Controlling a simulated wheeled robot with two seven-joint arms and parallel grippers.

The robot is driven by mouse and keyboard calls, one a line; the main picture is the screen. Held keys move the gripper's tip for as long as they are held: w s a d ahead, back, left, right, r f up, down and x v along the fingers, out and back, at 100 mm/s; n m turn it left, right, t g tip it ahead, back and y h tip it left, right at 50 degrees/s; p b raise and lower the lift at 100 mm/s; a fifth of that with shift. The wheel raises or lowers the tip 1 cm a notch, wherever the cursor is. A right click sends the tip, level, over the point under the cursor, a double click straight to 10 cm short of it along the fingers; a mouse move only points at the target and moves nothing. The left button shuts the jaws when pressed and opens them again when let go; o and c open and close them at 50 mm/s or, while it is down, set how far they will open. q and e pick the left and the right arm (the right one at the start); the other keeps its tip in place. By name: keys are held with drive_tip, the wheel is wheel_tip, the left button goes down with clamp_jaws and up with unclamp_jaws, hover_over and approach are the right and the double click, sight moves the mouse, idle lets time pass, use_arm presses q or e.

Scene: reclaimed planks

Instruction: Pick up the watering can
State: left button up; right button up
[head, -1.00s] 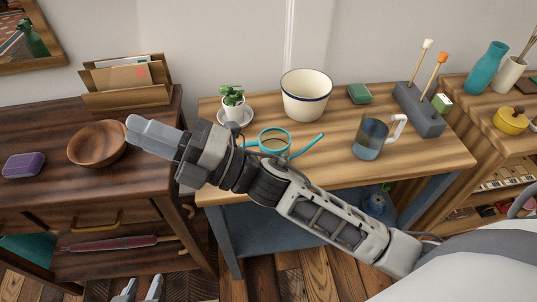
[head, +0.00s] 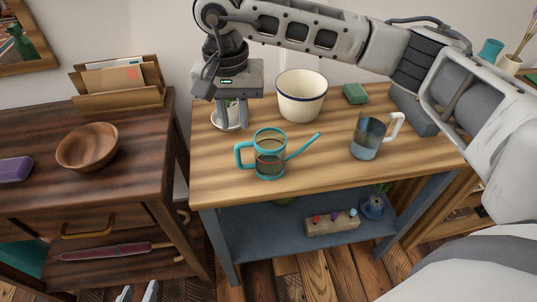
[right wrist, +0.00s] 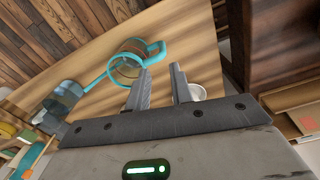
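The watering can (head: 270,170) has a clear body with a teal rim, handle and long spout. It stands upright on the wooden table, its handle to the left and spout to the right in the head view. It also shows in the right wrist view (right wrist: 117,68), beyond the fingers. My right gripper (head: 233,125) points down, open and empty, above the table behind and left of the can, apart from it. It also shows in the right wrist view (right wrist: 160,75). My left gripper (head: 138,293) is low at the bottom edge, its two fingers apart, with nothing seen between them.
A small potted plant on a white saucer (head: 216,121) is mostly hidden behind my right gripper. A cream pot (head: 302,97) stands behind the can, and a glass mug (head: 368,140) to its right. A wooden bowl (head: 88,147) sits on the dark cabinet. Table room in front is clear.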

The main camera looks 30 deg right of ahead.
sight(237, 146)
wheel_tip(237, 146, down, 7)
drive_tip(key=shift+f, duration=0.2)
drive_tip(key=f, duration=0.3)
drive_tip(key=f+p, duration=0.1)
drive_tip(key=f, duration=0.1)
drive_tip(key=shift+w, duration=0.35)
clamp_jaws()
